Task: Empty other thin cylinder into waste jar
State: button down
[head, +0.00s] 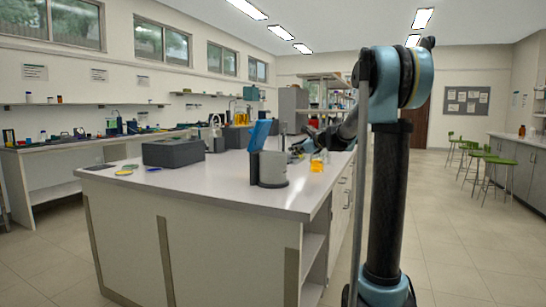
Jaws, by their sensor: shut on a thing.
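My gripper (303,146) is at the end of my arm, over the right part of the island bench, just above and left of a glass vessel with orange-yellow liquid (317,164). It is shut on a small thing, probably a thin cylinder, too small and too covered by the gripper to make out. Whether the cylinder is upright or tilted, and whether it holds liquid, I cannot tell. I cannot tell for sure which vessel is the waste jar.
Taller orange vessels (241,118) stand farther back. Green stools (476,150) stand to the right.

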jog(key=shift+a+r+n+h, duration=0.1)
jog(key=shift+r+n+h, duration=0.2)
jog(key=shift+d+f+n+h, duration=0.15)
jog(key=shift+d+n+h, duration=0.15)
jog(key=shift+n+h, duration=0.2)
jog(key=shift+w+d+f+n+g+h+p, duration=0.15)
jog(key=shift+d+f+n+h, duration=0.1)
jog(key=shift+f+h, duration=0.15)
jog(key=shift+s+d+f+n+g+h+p, duration=0.15)
jog(key=shift+d+f+n+h, duration=0.15)
jog(key=shift+f, duration=0.15)
jog(key=r+h, duration=0.1)
jog(key=d+r+n+h+p, duration=0.1)
jog(key=r, duration=0.1)
jog(key=shift+w+n, duration=0.2)
jog(key=shift+n, duration=0.05)
jog(key=shift+s+a+r+n+h, duration=0.1)
jog(key=shift+a+r+n+h, duration=0.4)
jog(key=shift+a+r+h, duration=0.3)
jog(key=shift+d+r, duration=0.15)
jog(key=shift+r, duration=0.05)
jog(key=shift+r+n+h+p, duration=0.5)
jog(key=shift+r+h+p, duration=0.15)
jog(key=shift+r+h, duration=0.2)
